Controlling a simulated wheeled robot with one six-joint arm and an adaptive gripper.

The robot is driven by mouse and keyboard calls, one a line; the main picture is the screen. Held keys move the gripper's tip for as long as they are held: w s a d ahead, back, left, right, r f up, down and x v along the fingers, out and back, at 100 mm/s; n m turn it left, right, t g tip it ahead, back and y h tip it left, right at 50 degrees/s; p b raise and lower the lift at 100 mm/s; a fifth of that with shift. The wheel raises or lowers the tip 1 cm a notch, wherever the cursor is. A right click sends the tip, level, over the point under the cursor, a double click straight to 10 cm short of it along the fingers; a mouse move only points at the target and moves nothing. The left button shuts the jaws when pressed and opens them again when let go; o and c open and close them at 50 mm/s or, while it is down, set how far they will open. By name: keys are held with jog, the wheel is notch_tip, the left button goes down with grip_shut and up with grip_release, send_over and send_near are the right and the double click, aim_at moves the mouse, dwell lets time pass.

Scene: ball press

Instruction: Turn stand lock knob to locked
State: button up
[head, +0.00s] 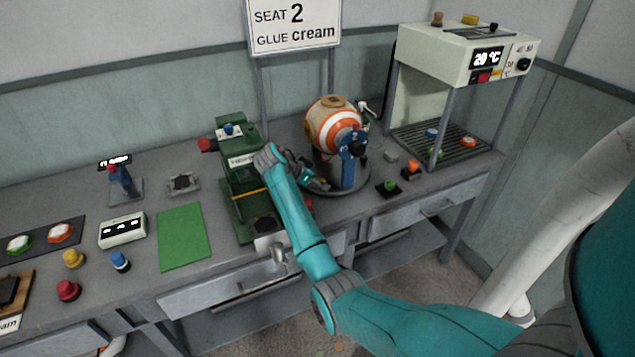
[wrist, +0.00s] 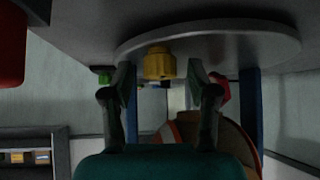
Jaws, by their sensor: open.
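A ball with orange and white bands (head: 330,122) sits on the stand, whose round grey base (head: 350,190) rests on the bench. In the wrist view, which looks upside down, the base (wrist: 240,42) spans the top and the ball (wrist: 235,145) is below. A yellow knob (wrist: 158,62) is at the base, and I take it for the stand lock knob. My gripper (wrist: 160,84) is open, with one finger on each side of the knob; I cannot tell whether they touch it. In the head view my gripper (head: 318,184) is low beside the stand, and the knob is hidden.
A green press (head: 240,185) stands close left of my arm. A heater box (head: 460,52) on posts stands at right over a slatted tray (head: 455,140). Small coloured parts (head: 410,168) lie right of the stand. A green mat (head: 183,238) is clear.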

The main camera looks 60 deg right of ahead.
jog(key=v, duration=1.1)
jog(key=shift+a+r, duration=0.2)
jog(key=shift+r, duration=0.05)
